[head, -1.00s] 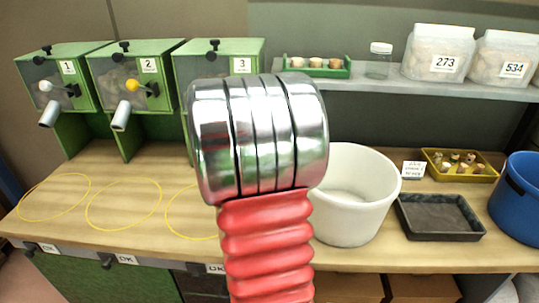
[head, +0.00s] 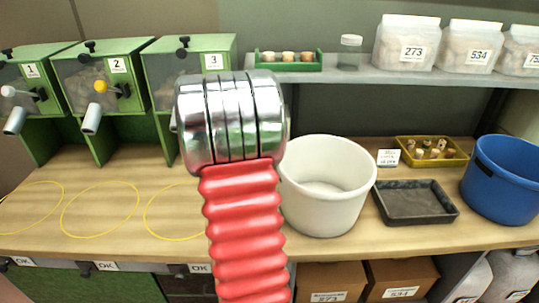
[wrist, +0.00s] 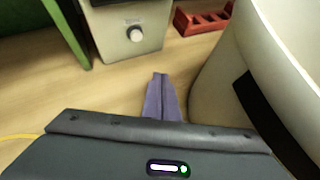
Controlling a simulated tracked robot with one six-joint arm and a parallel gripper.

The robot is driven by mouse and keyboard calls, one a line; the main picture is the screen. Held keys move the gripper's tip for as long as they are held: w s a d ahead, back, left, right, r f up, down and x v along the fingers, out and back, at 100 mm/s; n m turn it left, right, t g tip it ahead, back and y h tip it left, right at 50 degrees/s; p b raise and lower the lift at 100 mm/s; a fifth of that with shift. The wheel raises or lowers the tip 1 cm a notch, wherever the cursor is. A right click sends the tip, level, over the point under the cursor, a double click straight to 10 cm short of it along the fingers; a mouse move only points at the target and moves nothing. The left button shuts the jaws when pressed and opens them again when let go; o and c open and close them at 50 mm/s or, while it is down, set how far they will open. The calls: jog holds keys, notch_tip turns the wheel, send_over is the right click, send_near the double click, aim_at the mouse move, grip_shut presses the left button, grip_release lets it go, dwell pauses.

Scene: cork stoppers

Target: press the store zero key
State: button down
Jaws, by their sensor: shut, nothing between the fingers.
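My gripper (wrist: 160,97) shows in the wrist view as two purple-grey fingers, shut together with nothing between them. It is over the wooden bench top. Beyond the fingertips, at the top of the wrist view, stands a grey box (wrist: 112,38) with a round pale knob or button (wrist: 135,34) on its front. I cannot read any label there, so I cannot tell whether this is the store zero key. In the head view my arm covers the middle of the bench, and neither the gripper nor the box shows.
A white tub (head: 325,200) stands close right of my arm; its wall is also near in the wrist view (wrist: 230,75). A red slotted block (wrist: 203,17) lies behind. Green dispensers (head: 100,80) stand left. A black tray (head: 415,203) and blue bucket (head: 510,185) stand right.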

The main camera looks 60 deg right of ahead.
jog(key=w+d, duration=0.1)
jog(key=d, duration=0.2)
jog(key=w+d, duration=0.1)
jog(key=d, duration=0.1)
jog(key=shift+w+d, duration=0.2)
jog(key=shift+w, duration=0.15)
jog(key=shift+w+d, duration=0.2)
jog(key=shift+d, duration=0.1)
jog(key=shift+w+d+r, duration=0.1)
jog(key=shift+w+d, duration=0.2)
jog(key=shift+d, duration=0.5)
dwell(2.5)
jog(key=shift+a, duration=0.15)
jog(key=shift+s+a, duration=0.35)
jog(key=shift+a, duration=0.3)
jog(key=shift+s+a, duration=0.4)
jog(key=shift+a, duration=0.35)
jog(key=shift+s+a, duration=0.35)
jog(key=shift+a, duration=0.4)
jog(key=shift+s+a, duration=0.4)
jog(key=shift+a, duration=0.35)
